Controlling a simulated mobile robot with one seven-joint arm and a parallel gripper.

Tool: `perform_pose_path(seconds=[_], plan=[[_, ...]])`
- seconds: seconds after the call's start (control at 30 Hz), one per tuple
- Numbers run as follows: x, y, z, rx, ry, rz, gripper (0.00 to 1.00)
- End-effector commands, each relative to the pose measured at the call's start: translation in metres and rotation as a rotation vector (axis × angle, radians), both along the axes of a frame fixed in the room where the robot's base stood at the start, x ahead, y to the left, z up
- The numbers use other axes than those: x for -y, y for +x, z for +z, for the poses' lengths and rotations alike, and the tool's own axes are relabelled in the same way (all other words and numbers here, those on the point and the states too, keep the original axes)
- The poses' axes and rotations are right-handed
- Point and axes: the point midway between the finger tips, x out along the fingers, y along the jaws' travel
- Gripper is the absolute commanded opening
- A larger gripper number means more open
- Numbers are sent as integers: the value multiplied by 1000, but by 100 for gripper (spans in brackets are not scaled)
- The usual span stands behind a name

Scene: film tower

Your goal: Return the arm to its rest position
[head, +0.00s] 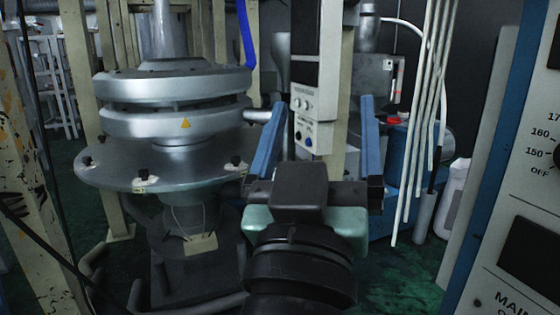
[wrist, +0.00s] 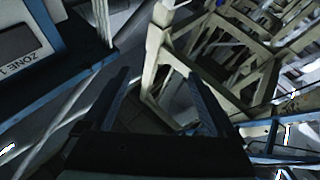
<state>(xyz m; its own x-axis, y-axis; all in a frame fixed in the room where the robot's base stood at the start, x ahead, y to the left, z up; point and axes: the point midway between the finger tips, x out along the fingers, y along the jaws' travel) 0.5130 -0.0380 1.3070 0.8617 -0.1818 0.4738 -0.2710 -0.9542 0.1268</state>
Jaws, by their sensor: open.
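My gripper (head: 318,148) is in the middle of the head view, with two blue fingers standing apart and pointing away from the camera. It is open, and nothing shows between the fingers except the background control box further back. In the wrist view my gripper (wrist: 160,95) shows its two dark blue fingers spread wide, with cream frame beams beyond them. My black and pale green wrist parts show below the fingers in the head view.
A silver film die (head: 178,120) with a round flange stands to the left. A control box (head: 305,110) is behind my gripper. A blue-edged panel (head: 525,200) stands close at the right. Pale hanging rods (head: 418,130) and a white jug (head: 453,198) are right of centre.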

Motion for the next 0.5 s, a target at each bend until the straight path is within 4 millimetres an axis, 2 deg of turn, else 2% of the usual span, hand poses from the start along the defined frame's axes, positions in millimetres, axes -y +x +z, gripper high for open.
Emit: perform_pose_path(seconds=[0.03, 0.1, 0.17, 0.2, 0.3, 0.5], plan=[[-12, -22, 35, 115, 28, 86, 91], [-28, -54, 74, 258, 61, 213, 91], [-40, -87, 105, 378, 84, 320, 91], [-39, -77, 129, 344, 84, 303, 91], [-38, -75, 161, 337, 82, 298, 91], [-39, -74, 208, 333, 81, 296, 91]])
